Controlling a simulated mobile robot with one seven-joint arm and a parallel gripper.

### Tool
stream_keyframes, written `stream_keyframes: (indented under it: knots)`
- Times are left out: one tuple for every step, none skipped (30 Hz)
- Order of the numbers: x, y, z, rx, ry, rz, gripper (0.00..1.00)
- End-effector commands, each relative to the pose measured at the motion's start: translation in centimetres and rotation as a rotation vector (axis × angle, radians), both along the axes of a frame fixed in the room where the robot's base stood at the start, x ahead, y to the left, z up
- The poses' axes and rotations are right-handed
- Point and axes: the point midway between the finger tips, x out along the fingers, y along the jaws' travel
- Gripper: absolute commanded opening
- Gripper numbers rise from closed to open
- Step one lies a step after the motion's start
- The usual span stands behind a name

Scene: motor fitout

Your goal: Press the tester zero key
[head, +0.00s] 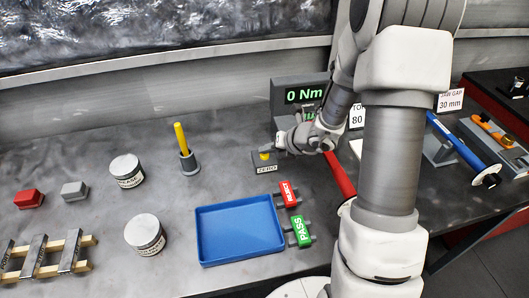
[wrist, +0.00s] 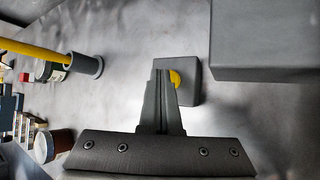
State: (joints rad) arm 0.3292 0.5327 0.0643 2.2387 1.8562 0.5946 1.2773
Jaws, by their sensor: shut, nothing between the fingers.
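The tester zero key is a yellow button (head: 264,155) on a small dark grey block (head: 259,164) with a ZERO label in front. In the wrist view the yellow button (wrist: 176,78) shows just right of my fingertips, partly hidden by them, on its grey block (wrist: 192,84). My gripper (wrist: 160,73) is shut and empty, with its fingertips over or right beside the button. I cannot tell whether they touch it. In the head view my gripper (head: 272,150) reaches the key from the right. The tester display (head: 303,94) behind reads 0 Nm in green.
A blue tray (head: 240,258) lies in front of the key, with a red REJECT block (head: 288,194) and a green PASS block (head: 301,231) beside it. A yellow-handled tool (head: 181,140) stands in a grey holder (head: 188,162) to the left. Bare bench lies between.

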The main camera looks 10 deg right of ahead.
Motion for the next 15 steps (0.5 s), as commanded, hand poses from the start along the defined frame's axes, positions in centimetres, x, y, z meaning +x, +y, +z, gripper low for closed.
stream_keyframes:
  knots:
    - [-0.03, -0.01, 0.54, -0.001, 0.001, 0.000, 0.00]
    - [-0.03, -0.01, 0.74, -0.001, 0.001, 0.000, 0.00]
    - [-0.04, -0.01, 0.98, -0.001, 0.000, -0.001, 0.00]
    - [-0.03, -0.01, 1.13, -0.001, 0.000, -0.001, 0.00]
    - [-0.04, -0.01, 1.26, -0.001, 0.000, -0.001, 0.00]
    - [-0.02, -0.01, 1.35, -0.001, 0.000, -0.001, 0.00]
    - [-0.03, 0.00, 1.38, -0.001, 0.000, -0.001, 0.00]
    - [-0.03, -0.01, 1.38, 0.000, 0.001, -0.001, 0.00]
    - [-0.03, -0.01, 1.34, 0.001, 0.000, -0.001, 0.00]
    - [-0.02, -0.01, 1.31, 0.001, 0.000, -0.001, 0.00]
    - [-0.02, -0.01, 1.30, 0.001, 0.000, -0.001, 0.00]
    - [-0.02, 0.00, 1.29, 0.000, 0.000, 0.000, 0.00]
    - [-0.02, 0.00, 1.29, 0.000, 0.000, 0.000, 0.00]
    - [-0.02, 0.00, 1.29, 0.000, 0.000, 0.000, 0.00]
    - [-0.02, 0.00, 1.31, 0.000, 0.000, 0.000, 0.00]
